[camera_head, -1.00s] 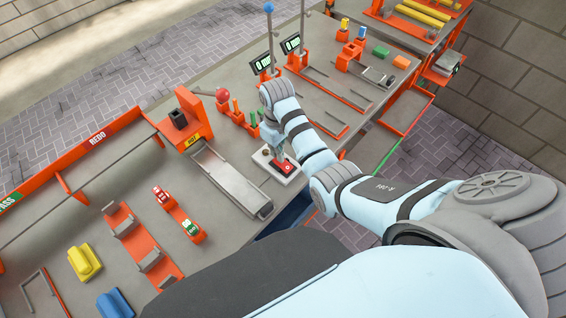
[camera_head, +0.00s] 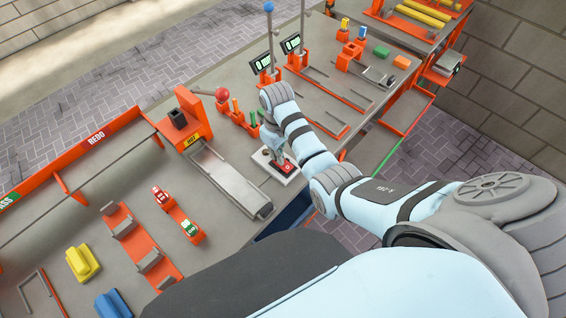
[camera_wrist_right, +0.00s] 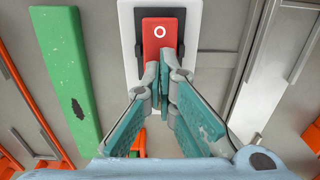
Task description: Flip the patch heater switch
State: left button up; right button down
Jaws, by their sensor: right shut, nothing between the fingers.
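The patch heater switch is a red rocker (camera_wrist_right: 161,33) marked with a white "O", set in a black frame on a white plate (camera_wrist_right: 131,38). In the head view the switch plate (camera_head: 286,178) sits on the grey bench near its front edge, and the red rocker (camera_head: 288,167) shows on it. My right gripper (camera_wrist_right: 166,66) is shut and empty, its fingertips at the near end of the rocker. I cannot tell whether they touch it. In the head view my right gripper (camera_head: 275,153) points down over the plate and hides part of it. My left gripper is not in view.
A metal channel (camera_head: 232,184) with an orange "HOT" block (camera_head: 187,118) lies left of the switch. A green bar (camera_wrist_right: 68,70) lies left of it in the wrist view. An orange rack with upright coloured pieces (camera_head: 237,113) stands behind the switch.

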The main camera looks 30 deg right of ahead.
jog(key=shift+f, duration=0.25)
jog(key=shift+r, duration=0.1)
notch_tip(320, 180, up, 3)
jog(key=p, duration=0.3)
jog(key=shift+w+r+b, duration=0.1)
jog(key=shift+r+b, duration=0.15)
jog(key=shift+b, duration=0.1)
jog(key=shift+r, duration=1.75)
